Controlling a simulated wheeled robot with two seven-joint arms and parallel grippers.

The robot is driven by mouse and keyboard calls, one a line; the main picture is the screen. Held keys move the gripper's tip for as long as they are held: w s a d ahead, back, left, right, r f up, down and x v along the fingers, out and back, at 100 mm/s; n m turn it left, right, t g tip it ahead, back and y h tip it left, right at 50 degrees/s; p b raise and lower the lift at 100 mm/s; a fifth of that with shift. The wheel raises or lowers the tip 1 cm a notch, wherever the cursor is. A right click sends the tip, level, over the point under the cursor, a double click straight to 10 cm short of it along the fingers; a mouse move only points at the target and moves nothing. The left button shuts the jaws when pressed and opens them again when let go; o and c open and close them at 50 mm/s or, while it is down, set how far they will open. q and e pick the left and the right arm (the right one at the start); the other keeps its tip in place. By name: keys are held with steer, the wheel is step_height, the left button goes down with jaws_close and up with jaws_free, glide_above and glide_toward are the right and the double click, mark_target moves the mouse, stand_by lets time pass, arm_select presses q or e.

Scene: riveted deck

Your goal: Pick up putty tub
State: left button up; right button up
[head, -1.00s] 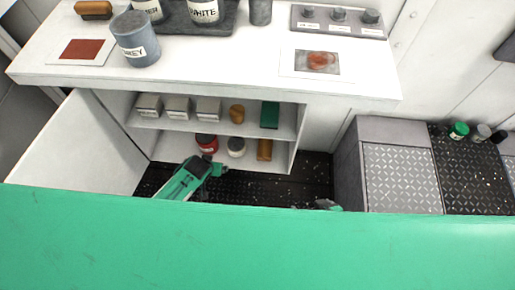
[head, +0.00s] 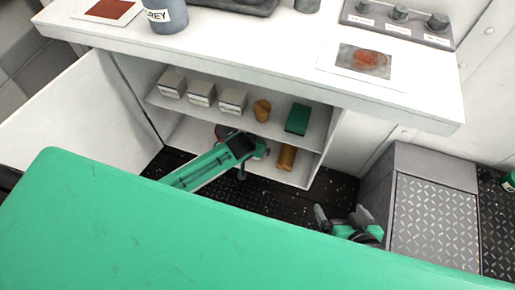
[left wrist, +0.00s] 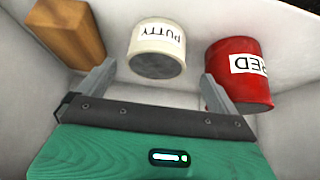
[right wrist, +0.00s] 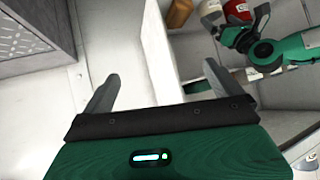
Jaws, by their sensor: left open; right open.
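The putty tub (left wrist: 157,45) is white with a grey end and an upside-down PUTTY label in the left wrist view. It stands on the cabinet's lower shelf, between a red can (left wrist: 240,72) and a wooden block (left wrist: 68,30). My left gripper (left wrist: 155,84) is open and empty, its fingers apart just short of the tub. In the head view my left arm hides the tub. My right gripper (head: 342,218) is open and empty, low in front of the cabinet, and its spread fingers show in the right wrist view (right wrist: 160,84).
The upper shelf (head: 225,118) holds several small boxes, an orange-brown jar (head: 262,110) and a green box (head: 298,119). The white worktop (head: 270,50) overhangs the cabinet. An open door (head: 85,115) stands at left, a grey metal-plated box (head: 430,215) at right.

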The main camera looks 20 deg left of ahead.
arm_select(q)
steer(key=x, duration=0.1)
steer(key=b+x, duration=0.1)
steer(key=x, duration=0.1)
steer(key=shift+w+d+f, duration=0.2)
steer(key=shift+d+f, duration=0.05)
steer(key=shift+d, duration=0.05)
steer(key=shift+w+f+b, duration=0.4)
steer(key=shift+f+b, duration=0.05)
steer(key=shift+f, duration=0.1)
arm_select(e)
steer(key=shift+w+a+r+t+y, duration=0.2)
steer(key=shift+a+t+y, duration=0.2)
steer(key=shift+a+t, duration=0.4)
steer(key=shift+w+a+r+t+y, duration=0.1)
steer(key=shift+w+a+t+y, duration=0.1)
steer(key=shift+a+t+y, duration=0.55)
steer(key=shift+a+h, duration=0.2)
steer(key=shift+h, duration=0.15)
arm_select(q)
steer(key=c, duration=1.1)
steer(key=shift+c, duration=0.8)
steer(key=shift+r, duration=0.15)
arm_select(e)
steer(key=shift+g, duration=0.25)
